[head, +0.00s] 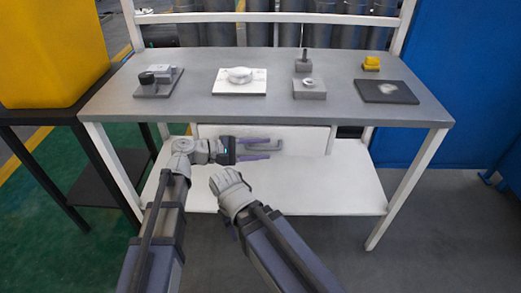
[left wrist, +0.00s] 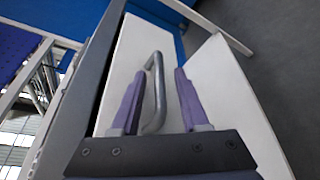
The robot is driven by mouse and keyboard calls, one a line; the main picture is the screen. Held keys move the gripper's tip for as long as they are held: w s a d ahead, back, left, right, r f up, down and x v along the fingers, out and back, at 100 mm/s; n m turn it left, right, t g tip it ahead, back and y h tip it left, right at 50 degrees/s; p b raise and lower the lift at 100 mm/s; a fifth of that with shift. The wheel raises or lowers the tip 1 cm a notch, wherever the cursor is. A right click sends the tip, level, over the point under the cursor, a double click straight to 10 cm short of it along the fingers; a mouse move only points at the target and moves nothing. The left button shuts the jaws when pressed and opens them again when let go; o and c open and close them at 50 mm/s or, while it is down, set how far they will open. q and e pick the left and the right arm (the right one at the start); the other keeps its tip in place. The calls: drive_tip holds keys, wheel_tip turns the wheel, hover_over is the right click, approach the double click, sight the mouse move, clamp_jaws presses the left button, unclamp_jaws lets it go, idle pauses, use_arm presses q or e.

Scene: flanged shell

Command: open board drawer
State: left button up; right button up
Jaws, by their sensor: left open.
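The white drawer (head: 310,134) hangs under the front of the grey worktable, and its front also shows in the left wrist view (left wrist: 128,52). A grey bar handle (head: 278,146) stands out from the front. My left gripper (head: 268,147) is open at the handle, with one purple finger on each side. In the left wrist view the handle (left wrist: 159,78) lies between the open fingers, nearer the left finger; I cannot tell if they touch. My right arm ends at a grey wrist low in the head view; its fingers do not show.
The worktable (head: 215,112) holds several fixtures and parts, including a dark board (head: 387,91) at the right. A white lower shelf (head: 330,190) lies below the drawer. A yellow bin (head: 50,50) stands at the left, and a blue panel (head: 470,80) at the right.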

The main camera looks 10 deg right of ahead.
use_arm(q)
clamp_jaws()
idle(0.3)
idle(1.1)
